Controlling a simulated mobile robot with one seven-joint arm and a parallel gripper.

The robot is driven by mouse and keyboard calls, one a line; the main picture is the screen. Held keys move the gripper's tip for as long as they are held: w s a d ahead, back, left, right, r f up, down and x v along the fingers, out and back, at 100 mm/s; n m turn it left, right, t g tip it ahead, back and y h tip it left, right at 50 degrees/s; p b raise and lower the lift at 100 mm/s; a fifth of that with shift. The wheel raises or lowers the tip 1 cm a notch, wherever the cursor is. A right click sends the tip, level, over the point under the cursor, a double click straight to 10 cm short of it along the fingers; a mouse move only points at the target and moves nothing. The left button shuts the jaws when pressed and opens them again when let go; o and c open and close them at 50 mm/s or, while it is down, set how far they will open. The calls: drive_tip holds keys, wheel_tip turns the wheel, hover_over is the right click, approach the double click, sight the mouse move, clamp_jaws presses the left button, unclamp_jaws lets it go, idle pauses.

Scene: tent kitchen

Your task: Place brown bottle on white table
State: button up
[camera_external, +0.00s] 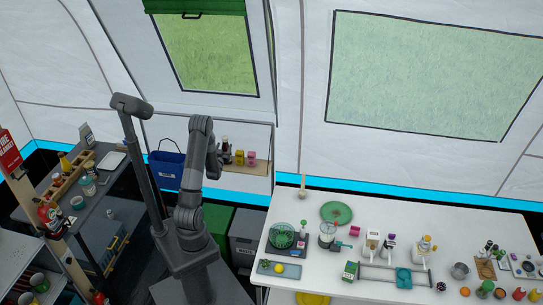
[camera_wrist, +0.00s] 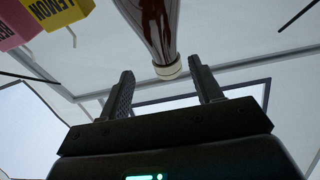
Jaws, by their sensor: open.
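A brown bottle (camera_wrist: 158,25) with a pale cap shows at the top centre of the wrist view. Its cap end points toward my gripper (camera_wrist: 161,72), whose fingers stand apart, one to each side of the cap end. I cannot tell how deep the bottle is between them; no finger visibly touches it. In the external view my gripper (camera_external: 216,167) is by the wall shelf (camera_external: 245,169), next to a small dark bottle (camera_external: 225,144). The white table (camera_external: 400,215) stands at the right, away from my arm.
Yellow (camera_external: 239,157) and pink (camera_external: 251,158) boxes stand on the shelf right of the bottle; the yellow lemon box (camera_wrist: 55,10) is close by in the wrist view.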

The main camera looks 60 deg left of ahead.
sight(224, 142)
drive_tip(key=x, duration=0.5)
drive_tip(key=shift+a+r, duration=0.15)
drive_tip(key=shift+a, duration=0.3)
drive_tip(key=shift+c, duration=0.2)
clamp_jaws()
